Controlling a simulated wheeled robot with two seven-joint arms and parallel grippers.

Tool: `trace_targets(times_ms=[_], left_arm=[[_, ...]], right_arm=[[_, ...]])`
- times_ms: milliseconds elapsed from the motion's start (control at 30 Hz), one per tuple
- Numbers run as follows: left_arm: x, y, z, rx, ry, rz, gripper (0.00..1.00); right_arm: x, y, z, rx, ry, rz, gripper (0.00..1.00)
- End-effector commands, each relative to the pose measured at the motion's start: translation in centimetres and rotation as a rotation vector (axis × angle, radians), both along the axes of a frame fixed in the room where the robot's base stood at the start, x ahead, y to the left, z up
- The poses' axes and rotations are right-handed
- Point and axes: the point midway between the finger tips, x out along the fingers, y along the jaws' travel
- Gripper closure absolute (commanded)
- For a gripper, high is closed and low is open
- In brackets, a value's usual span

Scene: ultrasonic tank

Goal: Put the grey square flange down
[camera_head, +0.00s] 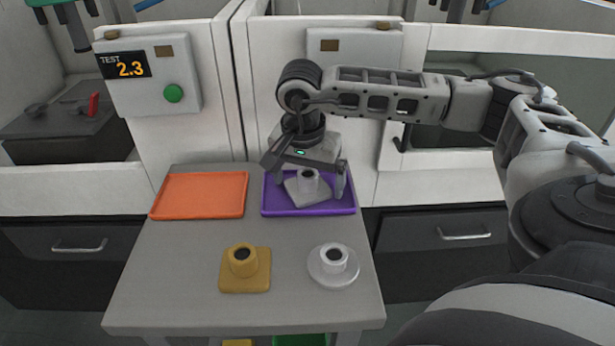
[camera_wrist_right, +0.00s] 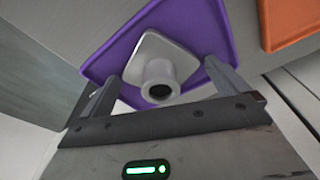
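The grey square flange (camera_head: 309,188) is in the purple tray (camera_head: 268,208), base down with its round collar facing up. It also shows in the right wrist view (camera_wrist_right: 160,52), over the purple tray floor (camera_wrist_right: 101,66). My right gripper (camera_head: 305,180) is above the flange, with one finger on each side of it. In the right wrist view the fingers (camera_wrist_right: 161,76) stand wide apart, with a visible gap on both sides of the collar. The gripper looks open and holds nothing. My left gripper is not in view.
An orange tray (camera_head: 200,195) lies left of the purple one on the grey table (camera_head: 170,290). A yellow square flange (camera_head: 244,270) and a light round flange (camera_head: 333,267) stand nearer the front. White machine cabinets with a "TEST 2.3" panel (camera_head: 150,75) rise behind the table.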

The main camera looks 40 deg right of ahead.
Motion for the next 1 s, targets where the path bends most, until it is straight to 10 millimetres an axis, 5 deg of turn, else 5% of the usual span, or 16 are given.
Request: trace_targets(times_ms=[367, 800, 1000], left_arm=[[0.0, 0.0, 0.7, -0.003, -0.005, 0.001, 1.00], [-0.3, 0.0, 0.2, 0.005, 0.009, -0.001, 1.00], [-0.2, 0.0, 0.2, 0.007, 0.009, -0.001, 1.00]], right_arm=[[0.0, 0.1, 1.2, 0.000, -0.002, 0.000, 0.00], [-0.6, 1.3, 10.0, 0.000, -0.004, 0.002, 0.00], [-0.8, 1.6, 12.0, 0.000, -0.001, 0.000, 0.00]])
